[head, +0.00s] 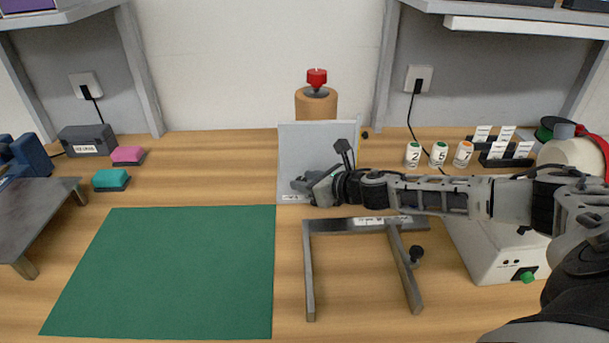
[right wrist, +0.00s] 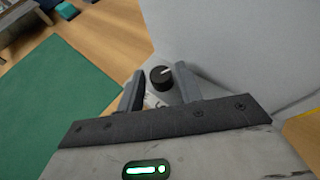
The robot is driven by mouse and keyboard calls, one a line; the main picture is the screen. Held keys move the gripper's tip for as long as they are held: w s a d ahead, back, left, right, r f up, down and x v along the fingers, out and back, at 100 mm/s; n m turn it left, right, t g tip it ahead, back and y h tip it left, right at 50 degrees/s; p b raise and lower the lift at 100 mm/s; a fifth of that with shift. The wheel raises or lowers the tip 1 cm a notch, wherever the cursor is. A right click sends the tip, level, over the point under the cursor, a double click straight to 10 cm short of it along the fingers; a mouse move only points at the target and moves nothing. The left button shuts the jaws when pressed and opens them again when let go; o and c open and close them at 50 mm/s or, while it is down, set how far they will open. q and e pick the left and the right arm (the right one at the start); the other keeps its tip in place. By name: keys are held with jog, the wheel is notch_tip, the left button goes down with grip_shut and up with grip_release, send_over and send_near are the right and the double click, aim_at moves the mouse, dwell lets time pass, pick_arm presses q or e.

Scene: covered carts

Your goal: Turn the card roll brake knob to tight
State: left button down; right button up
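A brown card roll (head: 316,104) stands upright behind a pale grey panel (head: 318,140), its lower part hidden. A red knob (head: 317,77) with a small white mark sits on top of the roll. My right gripper (head: 303,186) is low in front of the panel, well below the red knob. In the right wrist view its fingers (right wrist: 159,74) are open, with a black knob (right wrist: 162,78) with a white pointer line between or just beyond them. I cannot tell whether they touch it. The black knob is hidden in the head view. My left gripper is out of view.
A green mat (head: 170,270) lies at left front, and a dark metal frame (head: 365,224) stands below my right arm. Several numbered canisters (head: 438,154) stand at right behind the arm. A white box with a green button (head: 500,262) is at right front.

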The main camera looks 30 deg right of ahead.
jog(key=shift+w+a+f, duration=0.15)
jog(key=shift+w, duration=0.3)
jog(key=c, duration=0.7)
